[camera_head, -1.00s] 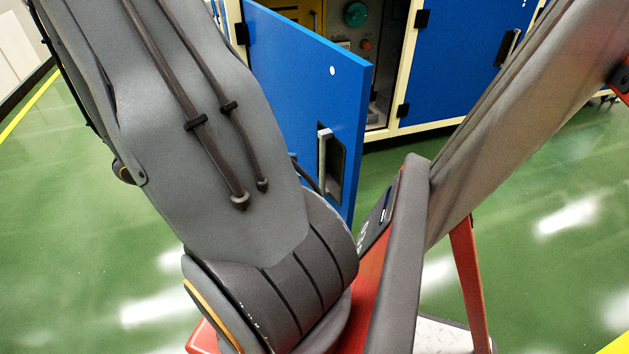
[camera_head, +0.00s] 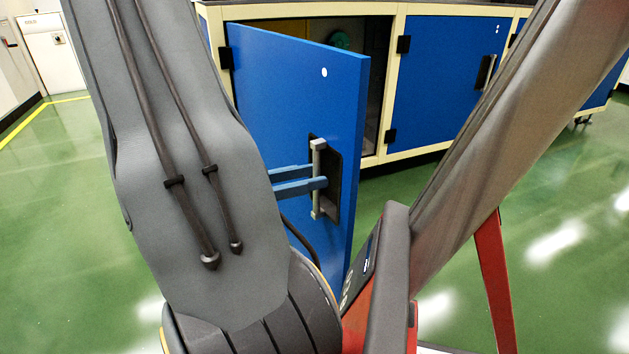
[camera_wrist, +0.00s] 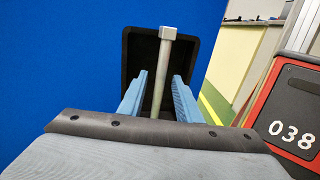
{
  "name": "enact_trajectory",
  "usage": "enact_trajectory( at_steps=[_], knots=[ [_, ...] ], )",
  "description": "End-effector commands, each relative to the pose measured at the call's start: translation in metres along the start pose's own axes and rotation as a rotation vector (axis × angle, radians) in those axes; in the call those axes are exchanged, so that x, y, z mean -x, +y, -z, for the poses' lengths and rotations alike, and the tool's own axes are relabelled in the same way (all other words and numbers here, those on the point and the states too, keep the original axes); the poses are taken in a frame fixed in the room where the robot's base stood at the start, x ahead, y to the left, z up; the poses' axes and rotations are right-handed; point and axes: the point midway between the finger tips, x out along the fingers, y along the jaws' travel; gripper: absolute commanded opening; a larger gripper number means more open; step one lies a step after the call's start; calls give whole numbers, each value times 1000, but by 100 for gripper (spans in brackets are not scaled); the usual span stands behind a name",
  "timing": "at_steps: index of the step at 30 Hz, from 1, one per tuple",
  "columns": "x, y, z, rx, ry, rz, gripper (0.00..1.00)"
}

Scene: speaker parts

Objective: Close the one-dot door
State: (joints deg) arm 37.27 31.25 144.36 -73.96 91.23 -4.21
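The one-dot door (camera_head: 290,95) is blue with a single white dot near its top and stands swung open from the cabinet. Its metal bar handle (camera_head: 318,180) sits upright in a dark recess near the free edge. My gripper (camera_head: 322,178) has its blue fingers at the handle. In the wrist view the gripper (camera_wrist: 158,92) is open, with one finger on each side of the handle bar (camera_wrist: 162,75). A gap shows between the bar and each finger. My arm hides the door's lower left part.
The cream-framed cabinet (camera_head: 386,90) has a dark open compartment behind the door. A shut blue door with two dots (camera_head: 445,75) is to its right. Green floor (camera_head: 560,230) is clear at the right. A red and black unit marked 038 (camera_wrist: 295,120) shows in the wrist view.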

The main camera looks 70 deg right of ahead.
Motion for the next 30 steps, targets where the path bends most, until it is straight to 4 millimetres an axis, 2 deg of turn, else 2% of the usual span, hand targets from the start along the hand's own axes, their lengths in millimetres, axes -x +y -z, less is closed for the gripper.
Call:
enact_trajectory(
  at_steps=[6,16,22,30],
  knots=[
    [-17,-1,0,0,0,2,31],
    [-20,0,0,0,0,0,31],
    [-19,0,0,0,0,0,0],
    [-20,0,0,0,0,0,0]
  ],
)
